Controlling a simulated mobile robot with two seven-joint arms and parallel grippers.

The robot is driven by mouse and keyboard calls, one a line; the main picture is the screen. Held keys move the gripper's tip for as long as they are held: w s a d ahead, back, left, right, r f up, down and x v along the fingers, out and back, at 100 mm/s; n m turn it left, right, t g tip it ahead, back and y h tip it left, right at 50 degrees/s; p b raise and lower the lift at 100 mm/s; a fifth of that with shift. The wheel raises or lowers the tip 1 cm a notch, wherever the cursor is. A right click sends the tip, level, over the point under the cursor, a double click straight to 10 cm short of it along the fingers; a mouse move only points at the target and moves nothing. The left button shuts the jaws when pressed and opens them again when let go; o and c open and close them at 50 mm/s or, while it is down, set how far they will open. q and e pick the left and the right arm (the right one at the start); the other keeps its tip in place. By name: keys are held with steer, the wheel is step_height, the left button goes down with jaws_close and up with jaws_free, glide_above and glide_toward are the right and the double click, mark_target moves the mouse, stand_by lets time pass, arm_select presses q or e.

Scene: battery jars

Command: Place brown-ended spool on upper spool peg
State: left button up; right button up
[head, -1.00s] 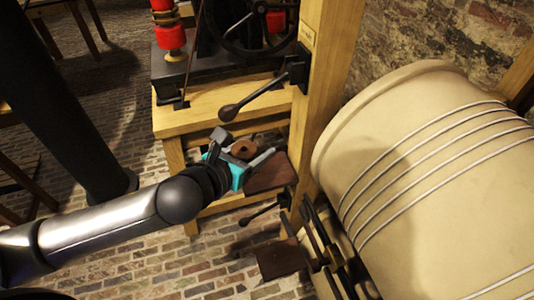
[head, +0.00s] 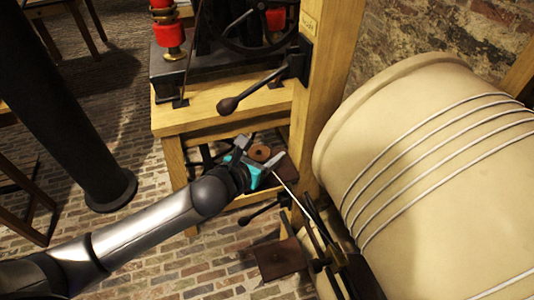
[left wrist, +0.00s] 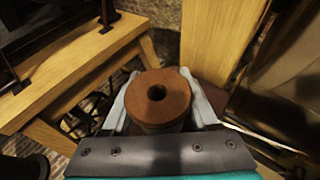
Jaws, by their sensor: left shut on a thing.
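My left gripper (head: 264,160) is shut on the brown-ended spool (head: 260,153), in front of the wooden stand. In the left wrist view the spool (left wrist: 158,92) sits between the two pale fingers. Its round brown end, with a dark centre hole, faces the camera; its body below is mostly hidden. A dark rod with a bulb-shaped end (head: 240,97) sticks out from the wooden post, above and apart from the spool. A similar lower rod (head: 258,213) is below the gripper. I cannot tell whether either is a spool peg. My right gripper is not in view.
The wooden post (head: 321,100) stands right of the gripper. A large cream drum wound with wire (head: 430,170) fills the right side. A wooden bench (head: 215,110) carries a wheel and red parts. A brown square plate (head: 280,258) lies low.

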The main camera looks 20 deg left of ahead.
arm_select(q)
steer(key=shift+f, duration=0.1)
steer(key=o, duration=1.3)
steer(key=shift+r, duration=0.2)
steer(key=p+v, duration=0.1)
steer(key=v, duration=1.1)
steer(key=shift+a, duration=0.1)
